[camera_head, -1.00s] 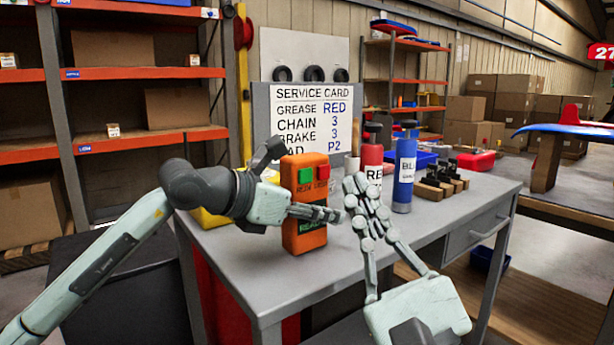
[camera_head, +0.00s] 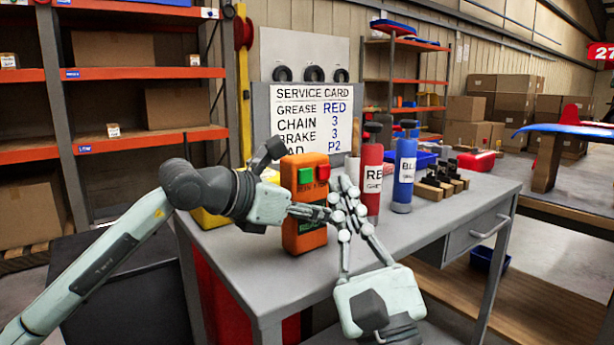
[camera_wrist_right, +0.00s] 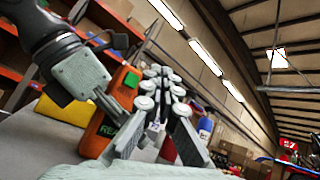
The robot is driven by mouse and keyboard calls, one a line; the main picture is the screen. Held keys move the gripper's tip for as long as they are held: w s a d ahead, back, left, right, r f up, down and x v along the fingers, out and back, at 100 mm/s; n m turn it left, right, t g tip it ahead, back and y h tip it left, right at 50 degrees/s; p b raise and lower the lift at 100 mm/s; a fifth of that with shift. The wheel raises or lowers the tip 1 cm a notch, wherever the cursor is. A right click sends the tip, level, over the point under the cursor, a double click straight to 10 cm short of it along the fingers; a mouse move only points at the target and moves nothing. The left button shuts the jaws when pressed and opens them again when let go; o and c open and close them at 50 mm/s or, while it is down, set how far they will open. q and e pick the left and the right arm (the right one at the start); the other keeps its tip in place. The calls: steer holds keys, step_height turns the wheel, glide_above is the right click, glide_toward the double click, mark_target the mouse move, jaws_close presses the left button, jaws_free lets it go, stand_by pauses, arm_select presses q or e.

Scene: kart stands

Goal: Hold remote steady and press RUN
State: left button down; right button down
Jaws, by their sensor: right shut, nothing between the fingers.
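The orange remote (camera_head: 303,236) stands upright at the near left part of the grey table. On its top face are a green button (camera_head: 305,176) and a red button (camera_head: 323,172); the lettering under them is too blurred to read. My left gripper (camera_head: 312,212) is closed around the remote's middle, one finger across its front and the other hidden behind it. My right gripper (camera_head: 347,185) is shut and empty, just right of the remote and apart from it, at about button height. In the right wrist view, its fingertips (camera_wrist_right: 163,75) are right of the remote (camera_wrist_right: 112,125).
A red bottle (camera_head: 371,165) and a blue bottle (camera_head: 404,175) stand just right of my right fingertips. A service card (camera_head: 311,120) stands behind the remote. A block with black pieces (camera_head: 440,182) is farther right. The table's front right area is clear.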

mark_target(305, 176)
steer(key=shift+w+a, duration=0.6)
steer(key=shift+w, duration=0.2)
steer(key=shift+w+a, duration=0.55)
steer(key=shift+w, duration=0.25)
stand_by(0.3)
steer(key=shift+w+a, duration=0.25)
steer(key=shift+w, duration=0.05)
